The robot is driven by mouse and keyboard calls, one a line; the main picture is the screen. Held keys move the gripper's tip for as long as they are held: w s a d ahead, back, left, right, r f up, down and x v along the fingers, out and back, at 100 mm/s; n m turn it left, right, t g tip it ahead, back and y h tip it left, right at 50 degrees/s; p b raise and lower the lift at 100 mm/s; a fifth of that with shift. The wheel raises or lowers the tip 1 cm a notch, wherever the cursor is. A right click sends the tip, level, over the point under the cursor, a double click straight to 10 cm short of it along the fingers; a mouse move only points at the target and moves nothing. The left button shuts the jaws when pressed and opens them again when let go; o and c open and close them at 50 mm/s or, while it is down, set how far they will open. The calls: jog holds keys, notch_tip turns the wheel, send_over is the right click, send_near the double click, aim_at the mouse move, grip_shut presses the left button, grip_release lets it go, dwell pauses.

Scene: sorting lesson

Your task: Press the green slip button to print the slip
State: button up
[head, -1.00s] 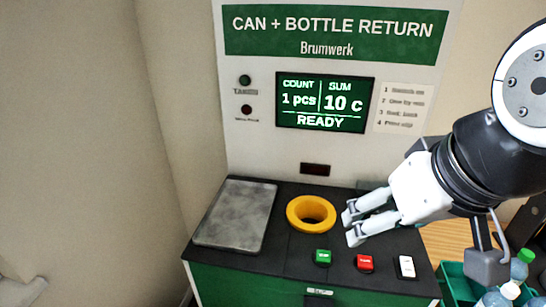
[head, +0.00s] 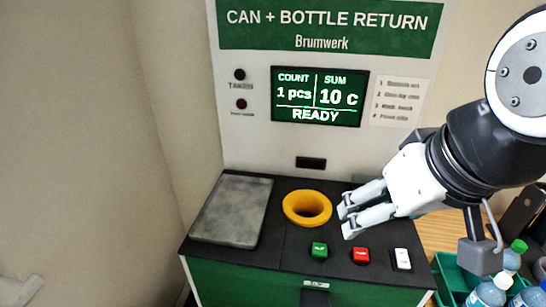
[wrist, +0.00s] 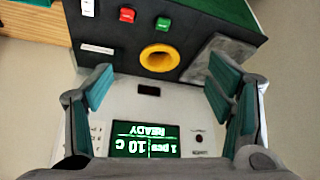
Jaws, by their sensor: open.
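The green slip button (head: 319,249) is on the black counter of the return machine, below the yellow ring; it also shows in the wrist view (wrist: 163,23). A red button (head: 361,255) and a white button (head: 402,259) sit to its right. My gripper (head: 343,218) is open and empty, above and to the right of the green button and apart from it. In the wrist view its two fingers (wrist: 160,90) are spread wide, with nothing between them. The display (head: 319,96) reads 1 pcs, 10 c, READY.
The yellow ring (head: 307,208) around a hole is left of my fingers. A grey metal plate (head: 231,210) lies at the counter's left. A green crate (head: 447,283) with several bottles stands at the lower right. A dark slot (head: 310,163) is in the upright panel.

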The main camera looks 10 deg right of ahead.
grip_shut()
dwell(1.4)
